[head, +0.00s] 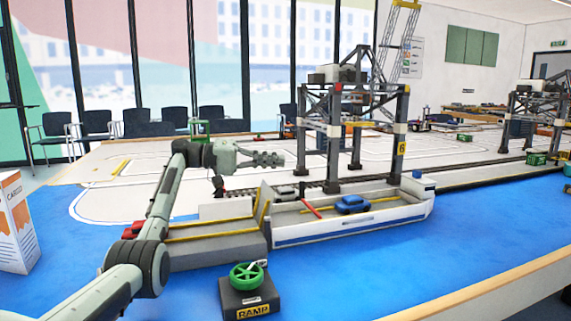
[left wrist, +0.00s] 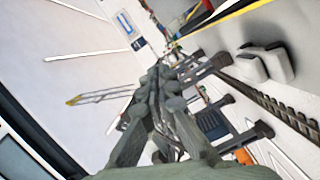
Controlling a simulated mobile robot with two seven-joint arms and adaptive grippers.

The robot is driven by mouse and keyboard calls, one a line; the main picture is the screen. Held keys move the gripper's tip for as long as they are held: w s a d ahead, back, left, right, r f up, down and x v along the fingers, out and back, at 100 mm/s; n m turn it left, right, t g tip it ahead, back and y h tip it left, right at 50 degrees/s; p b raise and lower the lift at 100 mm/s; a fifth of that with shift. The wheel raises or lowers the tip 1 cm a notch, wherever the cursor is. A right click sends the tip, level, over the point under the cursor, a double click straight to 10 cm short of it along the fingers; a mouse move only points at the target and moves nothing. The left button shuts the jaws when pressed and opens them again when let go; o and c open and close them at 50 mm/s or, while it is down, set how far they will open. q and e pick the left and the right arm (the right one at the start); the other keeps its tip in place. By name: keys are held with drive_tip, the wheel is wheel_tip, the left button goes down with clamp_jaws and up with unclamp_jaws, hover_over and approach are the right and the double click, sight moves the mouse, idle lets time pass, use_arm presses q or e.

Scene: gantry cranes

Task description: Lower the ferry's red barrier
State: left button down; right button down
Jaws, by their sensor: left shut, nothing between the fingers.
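The white ferry (head: 350,229) lies on the blue water surface beside the quay, with a blue car (head: 353,204) on its deck. The red barrier (head: 311,208) is a thin bar slanting across the ferry deck, left of the car. I cannot tell exactly how far it is raised. My left gripper (head: 282,160) is shut and empty, in the air above and left of the barrier, apart from it. Its closed fingers also show in the left wrist view (left wrist: 155,82). The barrier is not clear in that view. My right gripper is not in view.
A grey ramp with yellow rails (head: 215,237) adjoins the ferry's left end. A green handwheel (head: 247,275) on a dark RAMP box stands in front. A grey gantry crane (head: 335,128) stands behind the ferry on a rail track. The blue area right of the wheel is clear.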

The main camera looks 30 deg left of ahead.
use_arm(q)
drive_tip(key=v, duration=0.6)
drive_tip(key=shift+s+d+r, duration=0.1)
drive_tip(key=shift+d+r, duration=0.05)
drive_tip(key=shift+r, duration=0.05)
